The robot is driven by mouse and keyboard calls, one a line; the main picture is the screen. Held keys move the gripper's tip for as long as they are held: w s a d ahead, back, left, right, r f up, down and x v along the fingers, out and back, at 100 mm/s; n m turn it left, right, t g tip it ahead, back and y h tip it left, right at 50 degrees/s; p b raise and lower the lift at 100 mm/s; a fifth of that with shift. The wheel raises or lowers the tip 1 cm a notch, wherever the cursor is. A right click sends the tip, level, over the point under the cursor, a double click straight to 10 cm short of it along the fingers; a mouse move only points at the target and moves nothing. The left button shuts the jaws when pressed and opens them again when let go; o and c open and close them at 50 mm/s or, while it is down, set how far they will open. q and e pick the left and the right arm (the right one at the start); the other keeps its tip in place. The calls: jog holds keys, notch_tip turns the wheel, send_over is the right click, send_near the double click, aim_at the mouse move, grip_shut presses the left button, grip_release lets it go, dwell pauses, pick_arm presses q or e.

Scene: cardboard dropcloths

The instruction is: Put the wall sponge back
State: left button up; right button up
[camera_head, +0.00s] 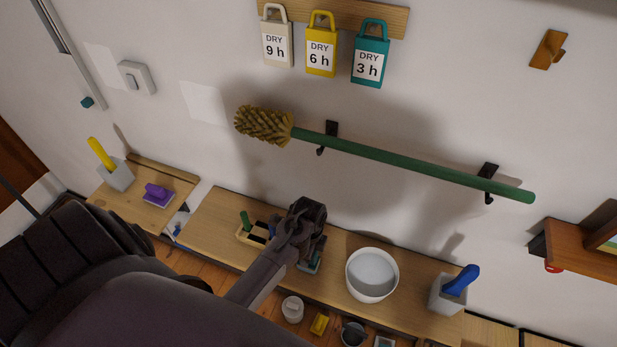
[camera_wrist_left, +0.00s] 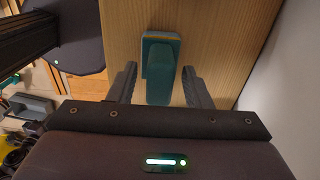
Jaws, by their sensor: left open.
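A teal block with a raised grip and a thin orange-yellow layer, which looks like a sponge (camera_wrist_left: 160,45), lies on the wooden bench in the left wrist view. In the head view the teal block (camera_head: 313,262) is partly hidden by my left gripper (camera_head: 308,232). My left gripper is open, and in the left wrist view its fingers (camera_wrist_left: 158,72) are on either side of the block, with gaps visible. A similar purple block (camera_head: 158,193) sits on the bench's left part. The frames do not show which is the wall sponge. My right gripper is not in view.
A white bowl (camera_head: 372,275) and a grey holder with a blue handle (camera_head: 448,296) stand to the right. A wooden caddy (camera_head: 246,236) is just left. A green-handled brush (camera_head: 410,172) hangs on wall hooks above. Another grey holder (camera_head: 116,175) stands far left.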

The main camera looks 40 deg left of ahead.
pick_arm(q)
notch_tip(320, 180, up, 12)
jog(key=b, duration=0.2)
jog(key=shift+f, duration=0.15)
dwell(0.5)
